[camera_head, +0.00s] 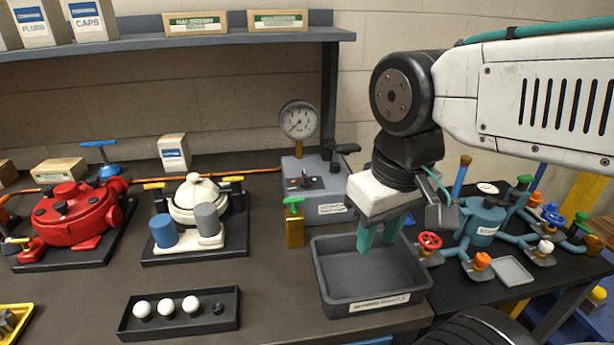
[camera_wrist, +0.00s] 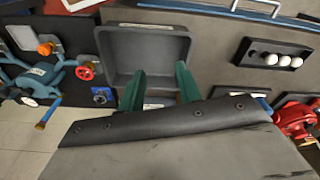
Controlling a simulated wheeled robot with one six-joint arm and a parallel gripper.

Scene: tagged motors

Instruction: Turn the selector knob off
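A black knob (camera_head: 307,181) stands on a dark plate on top of the grey gauge box (camera_head: 325,207), and it looks like the selector knob. Its pointing direction is too small to read surely. My gripper (camera_head: 380,244) hangs to the right of the box, over the grey bin (camera_head: 375,302), apart from the knob. In the wrist view my gripper's two teal fingers (camera_wrist: 161,70) are spread with nothing held between them. The knob is not seen in the wrist view, where my gripper body covers the lower part. A small blue square fitting with a dark centre (camera_wrist: 102,96) shows there beside the fingers.
A round gauge (camera_head: 299,121) and a black lever (camera_head: 344,150) rise from the box. A brass block with a green handle (camera_head: 294,226) stands in front. Blue piping with a red handwheel (camera_head: 429,241) is at right. A black tray with white balls (camera_head: 180,324) lies front left.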

